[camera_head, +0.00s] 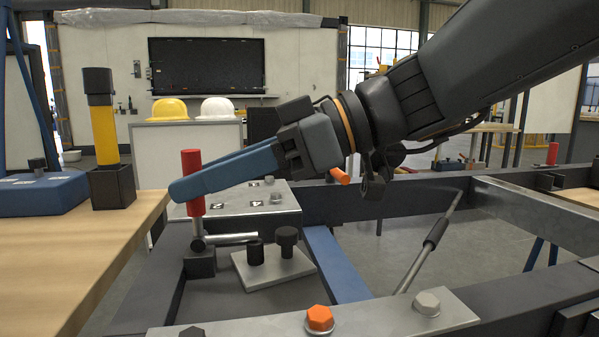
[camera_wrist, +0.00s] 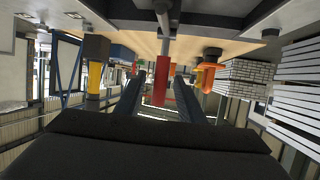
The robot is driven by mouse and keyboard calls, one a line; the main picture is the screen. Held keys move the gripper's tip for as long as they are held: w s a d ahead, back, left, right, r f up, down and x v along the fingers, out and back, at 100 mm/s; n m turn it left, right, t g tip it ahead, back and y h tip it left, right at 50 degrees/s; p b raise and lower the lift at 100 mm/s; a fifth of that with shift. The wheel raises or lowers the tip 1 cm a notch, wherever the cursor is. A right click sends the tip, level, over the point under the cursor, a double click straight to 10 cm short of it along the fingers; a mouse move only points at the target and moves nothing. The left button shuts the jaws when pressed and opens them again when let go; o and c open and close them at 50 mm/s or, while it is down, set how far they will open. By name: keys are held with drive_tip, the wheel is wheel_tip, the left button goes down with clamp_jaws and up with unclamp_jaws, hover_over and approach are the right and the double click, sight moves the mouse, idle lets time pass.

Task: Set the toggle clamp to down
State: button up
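The toggle clamp has an upright red handle (camera_head: 191,161), a short horizontal metal arm (camera_head: 232,238) and a dark base block (camera_head: 200,264) on the frame's dark beam. A dark plunger tip (camera_head: 256,252) is at the arm's end. My gripper (camera_head: 184,190) reaches in from the right with its blue fingers at the handle's height, and the near finger hides the handle's middle. In the wrist view the red handle (camera_wrist: 160,82) stands between the two fingers of my gripper (camera_wrist: 159,92), with a gap on each side. The gripper is open.
A wooden bench (camera_head: 80,250) lies close on the left, with a yellow-and-black post (camera_head: 104,135) near its edge. A grey plate with a dark knob (camera_head: 287,240) sits right of the clamp. Orange and grey bolts (camera_head: 320,318) are on the front beam. A metal rod (camera_head: 425,255) leans at right.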

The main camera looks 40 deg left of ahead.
drive_tip(key=p+v, duration=0.1)
drive_tip(key=v, duration=0.6)
drive_tip(key=shift+w+d+r, duration=0.15)
drive_tip(key=shift+w+d, duration=0.1)
idle(0.5)
